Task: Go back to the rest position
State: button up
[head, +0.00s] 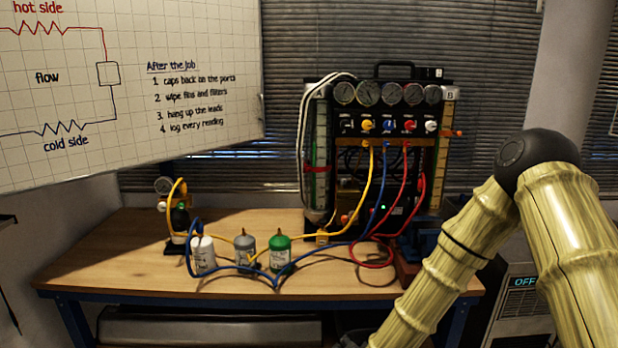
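My arm shows at the lower right of the head view as two pale, bamboo-like links joined at a dark elbow. My gripper is out of the frame, so I cannot see whether it holds anything. The gauge rig (345,150) stands upright at the back right of the wooden bench (130,250). It has a row of round gauges (368,93) on top and coloured knobs below them. Yellow, blue and red hoses (371,195) hang from its front onto the bench.
White (203,256), grey (244,250) and green (279,251) canisters stand mid-bench among looping hoses. A small gauge device (175,222) stands at the left. A whiteboard (130,90) fills the upper left. A grey unit marked OFF (521,295) is behind my arm. The bench's front left is clear.

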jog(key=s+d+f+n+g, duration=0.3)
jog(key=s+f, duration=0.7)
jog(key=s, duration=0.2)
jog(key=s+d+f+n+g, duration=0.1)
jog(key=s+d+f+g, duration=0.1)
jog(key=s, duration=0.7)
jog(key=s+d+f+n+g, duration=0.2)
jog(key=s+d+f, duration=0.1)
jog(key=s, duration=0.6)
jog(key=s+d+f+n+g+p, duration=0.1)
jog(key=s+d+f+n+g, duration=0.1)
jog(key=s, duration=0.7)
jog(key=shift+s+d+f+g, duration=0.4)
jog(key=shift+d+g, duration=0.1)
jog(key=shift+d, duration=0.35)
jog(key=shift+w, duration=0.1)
